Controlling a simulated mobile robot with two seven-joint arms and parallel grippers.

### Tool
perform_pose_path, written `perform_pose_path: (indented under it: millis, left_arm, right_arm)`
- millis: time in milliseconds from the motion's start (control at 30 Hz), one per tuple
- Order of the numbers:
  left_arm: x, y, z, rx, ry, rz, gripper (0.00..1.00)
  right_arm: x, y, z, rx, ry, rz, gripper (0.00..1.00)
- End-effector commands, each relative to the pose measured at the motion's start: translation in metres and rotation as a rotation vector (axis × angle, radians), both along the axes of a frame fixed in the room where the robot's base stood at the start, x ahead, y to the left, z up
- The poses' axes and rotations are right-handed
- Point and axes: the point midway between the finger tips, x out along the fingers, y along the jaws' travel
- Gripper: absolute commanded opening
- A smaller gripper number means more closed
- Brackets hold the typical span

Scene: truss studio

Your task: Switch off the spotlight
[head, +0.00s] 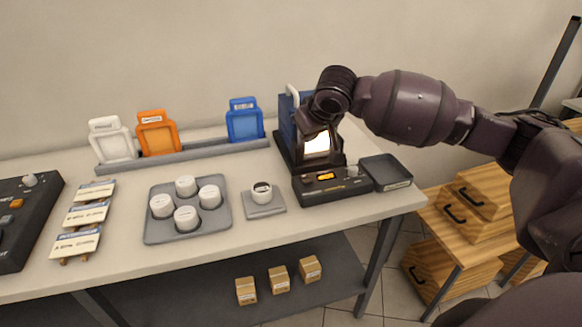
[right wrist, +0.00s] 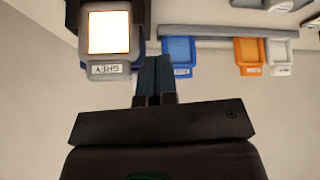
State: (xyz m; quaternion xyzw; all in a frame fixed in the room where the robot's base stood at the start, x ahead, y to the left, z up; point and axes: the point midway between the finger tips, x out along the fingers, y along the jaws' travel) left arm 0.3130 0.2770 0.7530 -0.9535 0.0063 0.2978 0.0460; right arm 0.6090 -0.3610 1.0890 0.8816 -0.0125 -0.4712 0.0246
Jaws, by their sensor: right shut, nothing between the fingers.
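The spotlight (head: 287,123) stands at the back right of the table, and its square front glows white. The glowing front also shows in the right wrist view (right wrist: 108,32), inside a grey frame with a label that seems to read GREY. In front of the spotlight is a black control box (head: 345,187) with a lit orange switch (head: 326,177) and a small knob. My right gripper (right wrist: 153,62) is shut and empty, beside the grey frame. In the head view my right arm hides its fingertips and part of the spotlight. My left gripper is not in view.
White (head: 112,141), orange (head: 158,134) and blue (head: 244,121) frames stand in a rack left of the spotlight. A dark tray (head: 386,171) adjoins the control box. A cup (head: 262,192) and a tray of several white pots (head: 185,238) stand to the left.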

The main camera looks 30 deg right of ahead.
Motion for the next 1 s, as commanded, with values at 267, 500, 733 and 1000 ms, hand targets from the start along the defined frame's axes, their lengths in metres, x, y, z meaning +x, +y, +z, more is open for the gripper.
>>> perform_pose_path:
  millis: [267,500,733,1000]
  left_arm:
    - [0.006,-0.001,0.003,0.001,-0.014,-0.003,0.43]
    - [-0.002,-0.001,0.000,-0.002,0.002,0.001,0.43]
    - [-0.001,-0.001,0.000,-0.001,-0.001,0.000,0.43]
    - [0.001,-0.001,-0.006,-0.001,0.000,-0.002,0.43]
  right_arm:
    - [-0.024,-0.009,-0.013,0.062,0.151,-0.223,0.00]
    - [-0.023,-0.008,-0.013,0.073,0.148,-0.244,0.00]
    - [-0.023,-0.009,-0.015,0.073,0.147,-0.242,0.00]
    - [-0.011,-0.011,-0.044,0.072,0.150,-0.242,0.00]
